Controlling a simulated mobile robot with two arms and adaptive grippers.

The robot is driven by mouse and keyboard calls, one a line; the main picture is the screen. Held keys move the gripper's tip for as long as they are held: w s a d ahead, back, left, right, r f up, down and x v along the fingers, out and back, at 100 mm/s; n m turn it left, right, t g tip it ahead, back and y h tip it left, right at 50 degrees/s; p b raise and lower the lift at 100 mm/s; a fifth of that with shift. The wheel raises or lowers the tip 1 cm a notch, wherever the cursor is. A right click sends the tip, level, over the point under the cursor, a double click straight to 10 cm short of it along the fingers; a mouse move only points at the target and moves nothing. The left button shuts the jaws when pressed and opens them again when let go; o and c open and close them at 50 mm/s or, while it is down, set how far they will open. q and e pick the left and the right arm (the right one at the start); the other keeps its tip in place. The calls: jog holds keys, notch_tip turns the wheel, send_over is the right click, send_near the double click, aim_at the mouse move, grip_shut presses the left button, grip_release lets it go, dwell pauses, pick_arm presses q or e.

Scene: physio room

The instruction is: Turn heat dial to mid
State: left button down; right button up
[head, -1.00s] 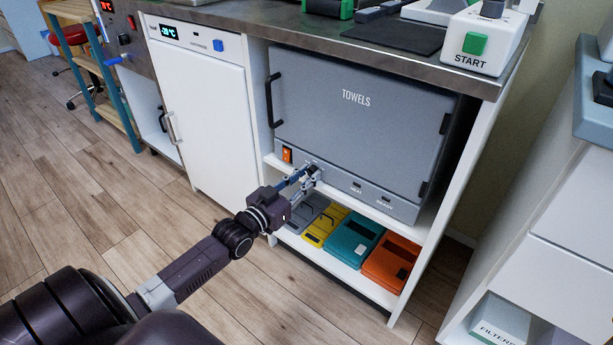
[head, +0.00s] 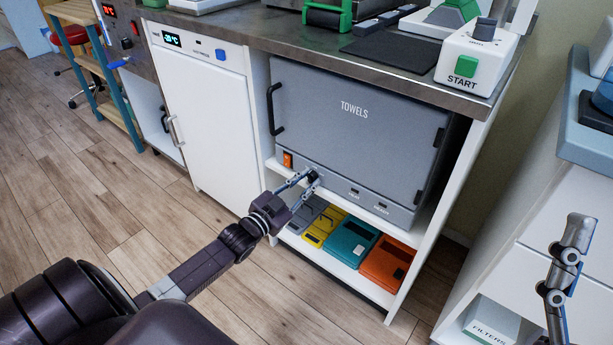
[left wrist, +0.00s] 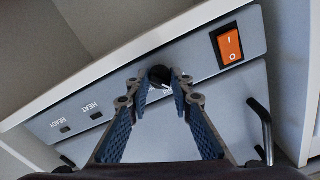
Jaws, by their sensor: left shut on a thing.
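The heat dial (head: 313,177) is a small dark knob on the lower front strip of the grey towel cabinet (head: 355,125). It also shows in the left wrist view (left wrist: 160,74), between the fingertips. My left gripper (head: 305,183) reaches in from the left and is shut on the dial; its two blue-padded fingers (left wrist: 161,84) frame the knob in the left wrist view. The fingers partly cover the dial, and I cannot read its setting. Part of my right gripper (head: 566,258) shows at the right edge, away from the cabinet; whether it is open is unclear.
An orange power switch (left wrist: 229,46) sits beside the dial, with HEAT and READY indicators (left wrist: 96,115) on the other side. Coloured cases, including a teal one (head: 352,243), lie on the shelf below. A START box (head: 477,60) stands on the counter.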

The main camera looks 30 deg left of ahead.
pick_arm(q)
jog(key=m+p, duration=0.3)
jog(key=m, duration=0.3)
jog(key=shift+m, duration=0.6)
pick_arm(e)
jog(key=w+f+g+h, duration=0.2)
jog(key=w+f+g, duration=0.2)
jog(key=f, duration=0.4)
jog(key=w+f+g+h, duration=0.1)
jog(key=w+f+g, duration=0.3)
jog(key=f, duration=0.5)
jog(key=shift+w+g+h, duration=0.25)
jog(key=shift+g+h, duration=0.15)
jog(key=shift+g, duration=0.5)
jog(key=shift+a, duration=0.1)
pick_arm(q)
jog(key=c, duration=1.7)
grip_release()
jog(key=shift+f, duration=0.1)
pick_arm(e)
jog(key=shift+f, duration=0.2)
